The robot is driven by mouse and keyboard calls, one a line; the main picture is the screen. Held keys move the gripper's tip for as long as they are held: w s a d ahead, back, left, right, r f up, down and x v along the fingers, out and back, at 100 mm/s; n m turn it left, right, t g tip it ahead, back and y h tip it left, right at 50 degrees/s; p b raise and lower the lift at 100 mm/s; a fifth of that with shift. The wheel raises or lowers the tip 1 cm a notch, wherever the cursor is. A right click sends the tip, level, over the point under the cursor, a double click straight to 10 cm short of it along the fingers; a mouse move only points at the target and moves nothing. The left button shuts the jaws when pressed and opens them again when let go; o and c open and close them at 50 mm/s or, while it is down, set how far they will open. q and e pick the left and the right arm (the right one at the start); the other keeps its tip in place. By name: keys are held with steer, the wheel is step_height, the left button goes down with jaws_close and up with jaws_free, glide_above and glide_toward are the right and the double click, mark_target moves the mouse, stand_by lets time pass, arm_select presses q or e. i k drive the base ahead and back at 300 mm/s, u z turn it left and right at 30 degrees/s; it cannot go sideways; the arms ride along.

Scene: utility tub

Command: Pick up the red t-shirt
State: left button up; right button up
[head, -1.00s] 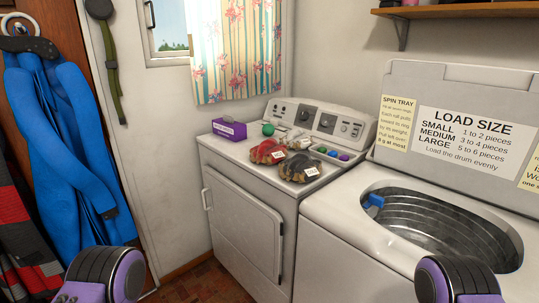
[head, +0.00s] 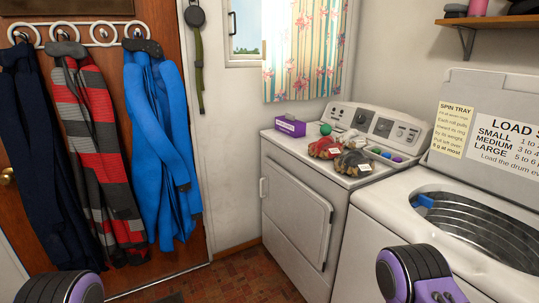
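A crumpled red bundle of cloth (head: 325,148) with a white tag lies on top of the white dryer (head: 300,205). It may be the red t-shirt, but its shape is too small to be sure. A dark brown-grey bundle (head: 352,162), also tagged, lies just in front of it to the right. Parts of my two arms show at the bottom edge, one at the left and one right of the middle. Neither gripper is in view, and both bundles are clear of my arms.
A purple box (head: 290,126) and a green ball (head: 326,129) sit on the dryer. An open washer (head: 380,205) with a metal drum stands to the right. A blue coat (head: 160,145) and a red-and-grey striped one (head: 100,150) hang on the door at left. Floor (head: 225,280) before the dryer is clear.

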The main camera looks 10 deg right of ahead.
mark_target(326, 147)
steer(key=u, duration=0.9)
steer(key=i, duration=0.95)
steer(key=z, duration=0.55)
